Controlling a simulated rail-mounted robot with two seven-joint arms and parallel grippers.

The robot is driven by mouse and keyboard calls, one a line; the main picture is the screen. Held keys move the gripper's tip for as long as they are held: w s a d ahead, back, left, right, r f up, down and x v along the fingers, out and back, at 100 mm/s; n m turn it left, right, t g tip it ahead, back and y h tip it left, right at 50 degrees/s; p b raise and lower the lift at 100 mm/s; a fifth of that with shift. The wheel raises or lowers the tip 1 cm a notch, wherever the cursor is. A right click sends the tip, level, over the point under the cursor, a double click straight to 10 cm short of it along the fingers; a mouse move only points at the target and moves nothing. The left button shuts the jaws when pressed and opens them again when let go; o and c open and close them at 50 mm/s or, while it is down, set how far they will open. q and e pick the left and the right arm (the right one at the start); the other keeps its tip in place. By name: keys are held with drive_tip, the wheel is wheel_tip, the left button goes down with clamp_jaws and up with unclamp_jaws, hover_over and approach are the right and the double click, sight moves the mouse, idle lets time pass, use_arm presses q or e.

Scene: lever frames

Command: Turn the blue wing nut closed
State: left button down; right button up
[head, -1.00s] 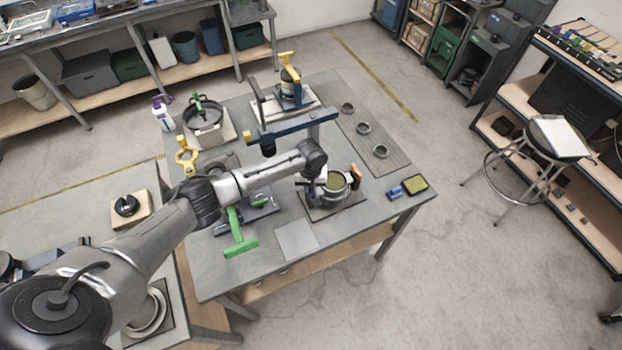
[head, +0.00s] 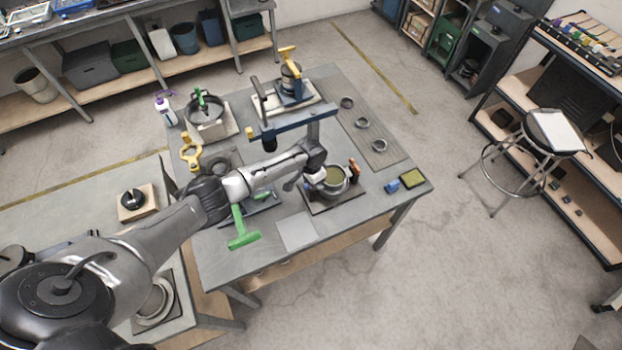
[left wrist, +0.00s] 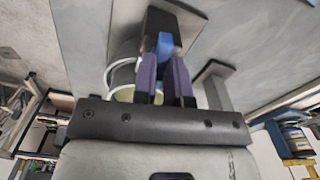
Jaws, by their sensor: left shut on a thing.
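In the left wrist view, a blue wing nut (left wrist: 164,45) stands between the purple-padded fingers of my left gripper (left wrist: 164,62), which is shut on it. A dark block lies just beyond the nut. In the head view, my left gripper (head: 310,186) is low at the left side of a round grey fixture (head: 336,192) with an olive inside. The nut cannot be made out there, and its turned angle is unclear. My right gripper is in neither view.
An orange-and-black handle (head: 354,170) stands at the fixture's right side. A blue block (head: 391,186) and an olive-topped pad (head: 412,179) lie further right. A green T-handle (head: 242,238) is at the left, and a blue-grey bar (head: 293,127) spans behind my wrist.

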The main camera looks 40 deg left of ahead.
use_arm(q)
drive_tip(key=shift+r+m, duration=0.1)
drive_tip(key=shift+m, duration=0.9)
drive_tip(key=c, duration=1.2)
unclamp_jaws()
drive_tip(key=shift+o, duration=0.2)
drive_tip(key=shift+r, duration=0.2)
wheel_tip(320, 180, up, 13)
drive_tip(key=shift+r, duration=0.15)
